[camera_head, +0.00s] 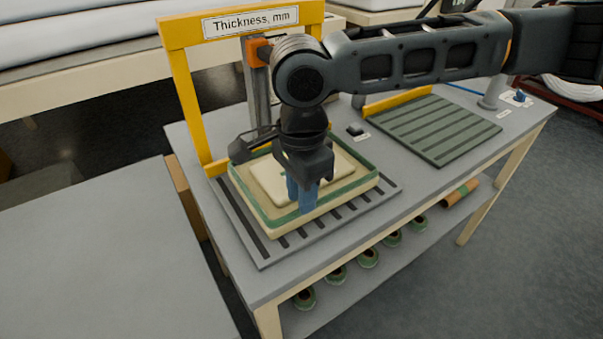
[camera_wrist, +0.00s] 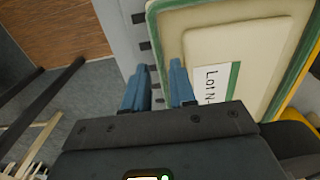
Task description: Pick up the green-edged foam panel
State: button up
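The green-edged foam panel (camera_head: 250,187) is cream with a green band around its edge and a raised middle. It lies flat on a slotted grey plate (camera_head: 258,244) under a yellow frame. My gripper (camera_head: 301,205) points down at the panel's near edge. In the wrist view, the panel (camera_wrist: 172,24) bears a white label, partly legible as "LOT N". The blue fingers of my gripper (camera_wrist: 158,80) are apart; one overlaps the panel and the other is outside its edge. Contact with the panel cannot be told.
The yellow frame (camera_head: 181,100) with a "Thickness, mm" sign stands close behind my arm. A green ribbed mat (camera_head: 435,128) lies on the table at right. Several green-ended rolls (camera_head: 368,258) sit on the shelf below. A bare grey surface (camera_head: 95,255) is at left.

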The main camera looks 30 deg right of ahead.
jog(key=shift+f, duration=1.15)
grip_shut()
